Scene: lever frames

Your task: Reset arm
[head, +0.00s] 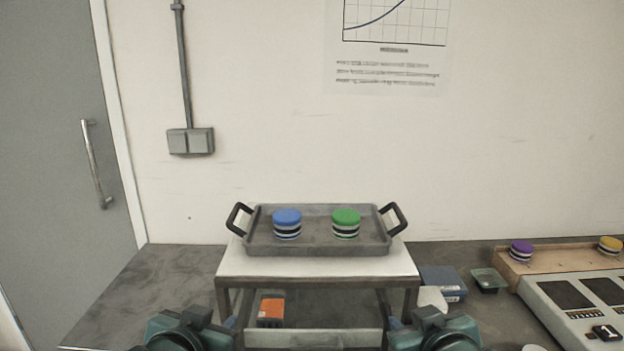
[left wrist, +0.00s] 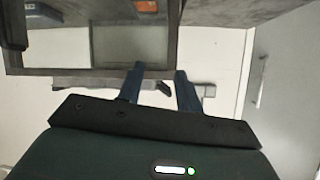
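My left gripper (head: 230,322) is low in the head view, by the left front leg of a small white-topped stand (head: 240,264). In the left wrist view its two blue fingers (left wrist: 158,80) stand apart with nothing held between them. My right gripper (head: 394,323) is low by the stand's right front leg; its fingers are mostly hidden, so I cannot tell its opening. A grey tray (head: 316,243) with two black handles rests on the stand. A blue-topped striped jar (head: 287,224) and a green-topped striped jar (head: 345,224) stand upright in it, apart.
An orange and dark box (head: 271,309) sits under the stand. To the right are a blue box (head: 443,279), a small green container (head: 488,280), a wooden board (head: 565,258) with purple-topped (head: 521,252) and yellow-topped (head: 609,245) jars, and a panel (head: 575,306). The dark tabletop at left (head: 170,275) is clear.

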